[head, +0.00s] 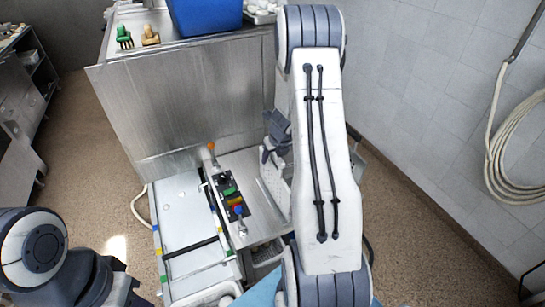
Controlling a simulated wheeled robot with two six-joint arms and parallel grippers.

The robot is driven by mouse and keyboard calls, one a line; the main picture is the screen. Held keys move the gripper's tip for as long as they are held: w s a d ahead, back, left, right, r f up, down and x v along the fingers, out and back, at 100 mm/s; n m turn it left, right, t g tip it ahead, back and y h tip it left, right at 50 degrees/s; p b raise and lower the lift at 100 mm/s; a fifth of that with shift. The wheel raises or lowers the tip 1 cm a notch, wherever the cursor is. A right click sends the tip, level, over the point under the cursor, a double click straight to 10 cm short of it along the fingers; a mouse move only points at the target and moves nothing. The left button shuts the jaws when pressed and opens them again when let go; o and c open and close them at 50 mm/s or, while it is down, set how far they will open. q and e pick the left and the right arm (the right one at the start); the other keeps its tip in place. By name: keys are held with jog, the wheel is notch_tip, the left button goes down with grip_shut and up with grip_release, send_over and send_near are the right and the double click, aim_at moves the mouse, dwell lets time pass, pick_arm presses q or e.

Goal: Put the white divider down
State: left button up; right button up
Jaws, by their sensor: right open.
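My right gripper (268,152) shows as dark grey fingers at the left side of my right arm, which covers much of the middle. It is open.
A steel cabinet (190,105) carries a blue bin (205,15), a green brush (124,36) and a tan brush (150,35). In front, a white panel (185,225) lies beside a dark strip of coloured parts (231,196). A hose (515,165) hangs on the right wall.

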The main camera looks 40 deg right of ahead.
jog(key=p+v, duration=0.4)
jog(key=v, duration=0.7)
jog(key=shift+s+r, duration=0.25)
jog(key=s+a+r+n+g+y, duration=0.15)
jog(key=a+r+n, duration=0.25)
jog(key=a+n, duration=0.75)
jog(key=s+a+r+n+y, duration=0.1)
jog(key=a+r+n+y, duration=0.15)
jog(key=a+n, duration=0.95)
jog(key=s+a+r+n+g+h, duration=0.1)
jog(key=s+a+r+n, duration=0.1)
jog(key=s+a+n, duration=0.4)
jog(key=s+a+r+n+g+h, duration=0.1)
jog(key=s+a+n, duration=0.6)
jog(key=s+n, duration=0.8)
jog(key=shift+a+r+n+g, duration=0.25)
jog(key=shift+r+n+g, duration=0.1)
jog(key=shift+r+n, duration=0.4)
jog(key=shift+w+f, duration=0.1)
